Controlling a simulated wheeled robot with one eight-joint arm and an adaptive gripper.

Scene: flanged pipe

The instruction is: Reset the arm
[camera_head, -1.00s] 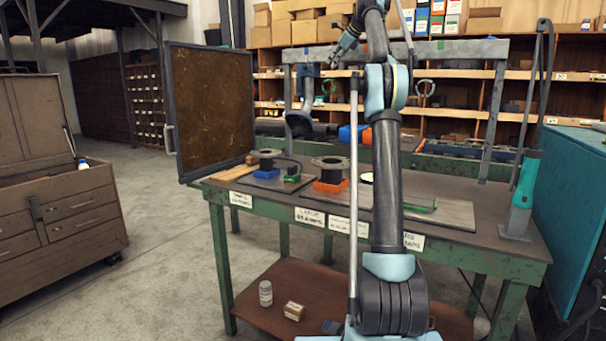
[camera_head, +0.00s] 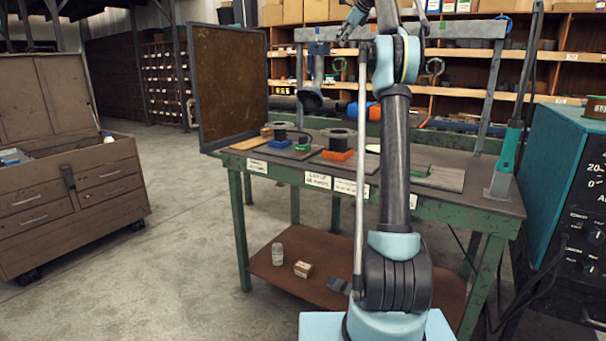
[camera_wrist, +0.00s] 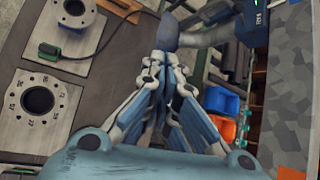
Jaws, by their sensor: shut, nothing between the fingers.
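My arm stands upright in front of the green workbench (camera_head: 440,207) in the head view. My gripper (camera_head: 350,25) is high up near the top edge there, above the bench. In the wrist view my gripper (camera_wrist: 166,60) is shut and empty, its finger linkages drawn together. It is over the bench, right of two flanged pieces. The nearer flange (camera_wrist: 38,98) sits on a square plate. The farther flange (camera_wrist: 75,12) is at the top left. In the head view the flanges (camera_head: 338,138) stand on orange and blue supports on the bench top.
A brown framed panel (camera_head: 228,85) stands at the bench's left end. A brown tool chest (camera_head: 70,195) is at left, with open floor between. A teal machine (camera_head: 570,170) is close on the right. A jar (camera_head: 278,254) and small box (camera_head: 303,269) are on the lower shelf.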

